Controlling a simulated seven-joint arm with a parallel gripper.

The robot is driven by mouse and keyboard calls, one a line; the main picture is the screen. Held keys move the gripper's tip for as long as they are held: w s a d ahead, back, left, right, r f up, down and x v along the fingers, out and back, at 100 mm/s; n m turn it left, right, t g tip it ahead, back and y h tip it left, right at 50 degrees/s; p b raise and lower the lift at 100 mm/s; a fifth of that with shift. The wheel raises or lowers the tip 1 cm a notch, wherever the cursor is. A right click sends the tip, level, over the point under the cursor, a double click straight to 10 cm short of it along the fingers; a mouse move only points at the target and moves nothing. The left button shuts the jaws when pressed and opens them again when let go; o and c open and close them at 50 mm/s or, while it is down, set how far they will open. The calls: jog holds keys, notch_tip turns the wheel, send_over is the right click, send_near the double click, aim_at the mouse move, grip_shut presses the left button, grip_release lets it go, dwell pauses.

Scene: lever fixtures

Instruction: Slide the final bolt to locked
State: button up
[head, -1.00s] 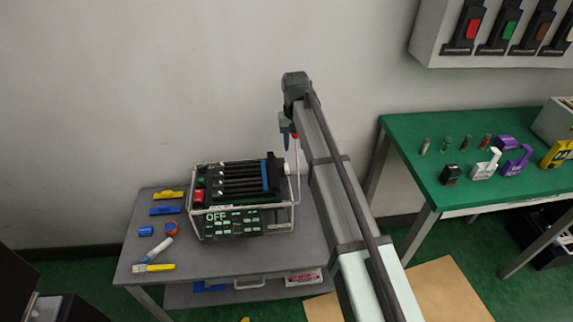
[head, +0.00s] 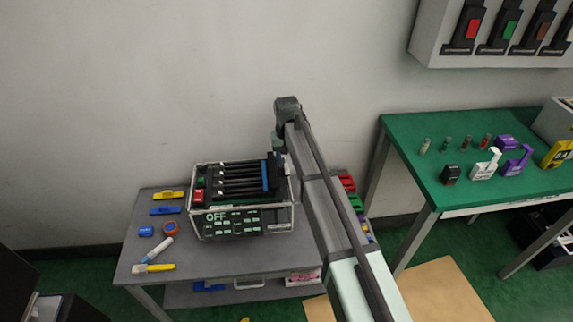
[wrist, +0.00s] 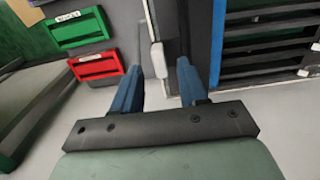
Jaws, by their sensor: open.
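The fixture (head: 240,222) is a clear-framed box with several dark parallel bars (head: 240,180) on top, some with small white marks, and a front panel reading OFF. I cannot tell which part is the final bolt. In the wrist view, the bars (wrist: 265,60) lie at the right beside a blue strip (wrist: 216,45). My gripper (wrist: 157,70) is open, with two blue fingers. A white rod with a rounded white end (wrist: 158,60) shows between the fingertips in the picture; contact is not clear. In the head view, my gripper (head: 279,145) is at the fixture's far right corner, partly hidden by my arm.
The grey cart (head: 140,255) carries the fixture, with yellow and blue pieces on its left. Red (wrist: 97,66) and green (wrist: 78,30) bins stand right of the fixture. A green table (head: 410,150) with small items is further right. A wall panel hangs above it.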

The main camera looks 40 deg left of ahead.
aim_at(279, 170)
jog(key=shift+f, duration=1.35)
jog(key=shift+c, duration=0.3)
grip_shut()
